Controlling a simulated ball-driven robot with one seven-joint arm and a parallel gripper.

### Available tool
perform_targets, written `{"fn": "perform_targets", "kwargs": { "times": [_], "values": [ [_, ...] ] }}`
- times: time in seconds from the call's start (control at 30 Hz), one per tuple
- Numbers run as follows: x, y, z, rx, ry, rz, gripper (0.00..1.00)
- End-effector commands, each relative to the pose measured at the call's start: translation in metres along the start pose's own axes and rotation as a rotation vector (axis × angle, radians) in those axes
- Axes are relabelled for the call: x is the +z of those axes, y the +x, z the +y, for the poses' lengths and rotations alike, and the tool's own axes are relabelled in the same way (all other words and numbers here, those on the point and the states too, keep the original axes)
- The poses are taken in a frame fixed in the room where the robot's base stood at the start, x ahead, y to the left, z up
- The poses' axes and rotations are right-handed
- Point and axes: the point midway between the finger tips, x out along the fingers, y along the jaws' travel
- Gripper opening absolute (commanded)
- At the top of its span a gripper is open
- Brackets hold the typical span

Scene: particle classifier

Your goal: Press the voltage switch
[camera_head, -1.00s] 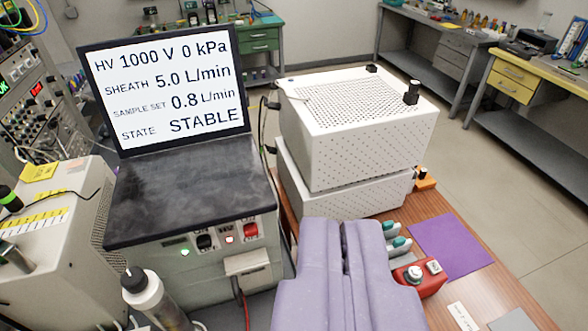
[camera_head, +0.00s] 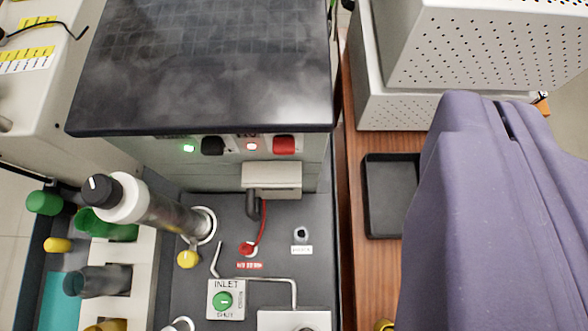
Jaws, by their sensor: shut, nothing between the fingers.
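A grey-green cabinet with a dark flat top (camera_head: 205,65) stands left of centre. On its front, just under the top's edge, are a black switch (camera_head: 213,146) and a red switch (camera_head: 284,145).
A perforated white box (camera_head: 480,45) stands behind my gripper. A black tray (camera_head: 391,196) lies on the wooden table. Below the switches are a plug box (camera_head: 272,180), red cable, tilted cylinder (camera_head: 155,212) and INLET valve (camera_head: 223,300). Open air lies between my gripper and the switches.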

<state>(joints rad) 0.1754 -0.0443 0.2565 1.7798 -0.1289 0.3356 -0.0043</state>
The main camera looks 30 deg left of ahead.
Motion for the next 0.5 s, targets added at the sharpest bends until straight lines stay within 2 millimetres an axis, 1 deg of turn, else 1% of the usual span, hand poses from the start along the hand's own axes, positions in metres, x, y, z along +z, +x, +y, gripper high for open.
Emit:
{"fn": "perform_targets", "kwargs": {
  "times": [0.03,0.1,0.2,0.33,0.4,0.5],
  "values": [
    [-0.002,0.014,-0.003,-0.027,-0.018,-0.06,0.0],
    [0.021,0.037,-0.016,-0.077,-0.045,-0.121,0.0],
    [0.053,0.055,-0.035,-0.157,-0.064,-0.187,0.0],
    [0.084,0.06,-0.058,-0.248,-0.068,-0.236,0.0],
    [0.095,0.06,-0.067,-0.283,-0.066,-0.249,0.0],
    [0.105,0.059,-0.075,-0.312,-0.062,-0.258,0.0]
  ]
}}
